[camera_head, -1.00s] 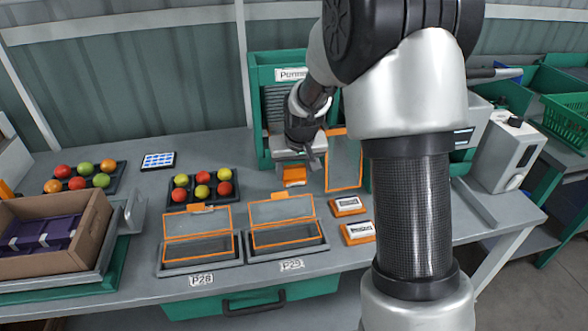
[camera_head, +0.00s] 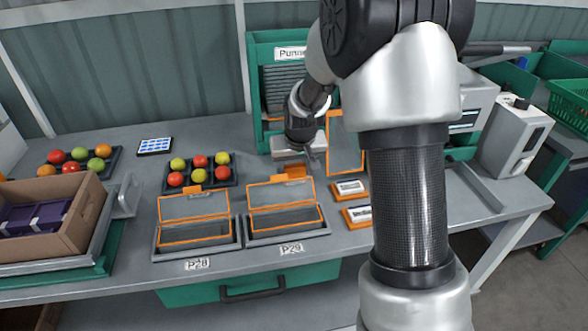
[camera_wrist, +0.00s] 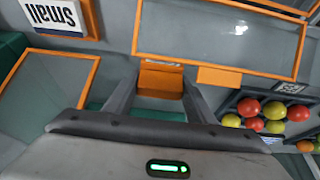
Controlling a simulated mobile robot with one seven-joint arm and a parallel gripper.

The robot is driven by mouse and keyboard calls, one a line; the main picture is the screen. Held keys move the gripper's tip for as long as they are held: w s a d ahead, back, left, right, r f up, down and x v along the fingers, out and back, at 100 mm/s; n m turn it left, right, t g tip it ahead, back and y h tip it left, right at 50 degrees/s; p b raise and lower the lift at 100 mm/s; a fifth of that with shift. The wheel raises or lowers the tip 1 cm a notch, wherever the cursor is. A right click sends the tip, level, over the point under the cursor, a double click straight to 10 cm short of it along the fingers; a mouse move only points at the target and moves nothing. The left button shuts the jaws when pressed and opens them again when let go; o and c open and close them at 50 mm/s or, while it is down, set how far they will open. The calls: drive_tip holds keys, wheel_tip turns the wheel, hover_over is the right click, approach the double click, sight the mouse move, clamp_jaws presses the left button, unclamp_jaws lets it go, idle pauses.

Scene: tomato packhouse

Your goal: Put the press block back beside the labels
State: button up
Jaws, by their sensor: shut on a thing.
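My gripper (camera_wrist: 158,100) is shut on the orange press block (camera_wrist: 160,80), which sits between its two fingers in the wrist view. In the head view the press block (camera_head: 296,171) shows partly below my gripper (camera_head: 302,160), just behind the right punnet's lid; I cannot tell whether it touches the bench. The labels lie in two orange-edged holders to the right: one label holder (camera_head: 348,188) behind and another (camera_head: 358,216) nearer the front, partly hidden by my arm. The wrist view shows a label reading "Small" (camera_wrist: 52,14) at the top left.
Two open-lidded punnets, P28 (camera_head: 195,242) and P29 (camera_head: 285,228), stand at the front edge. An orange-framed panel (camera_head: 345,145) is right of my gripper. A green dispenser (camera_head: 255,90) stands behind. A tomato tray (camera_head: 198,184) lies left. My arm hides part of the bench.

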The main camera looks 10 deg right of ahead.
drive_tip(key=shift+f+b, duration=0.35)
drive_tip(key=shift+f, duration=0.1)
drive_tip(key=o, duration=1)
drive_tip(key=shift+c, duration=0.2)
drive_tip(key=c, duration=0.3)
drive_tip(key=shift+r, duration=0.15)
drive_tip(key=shift+r+p, duration=2.3)
drive_tip(key=shift+r, duration=1.1)
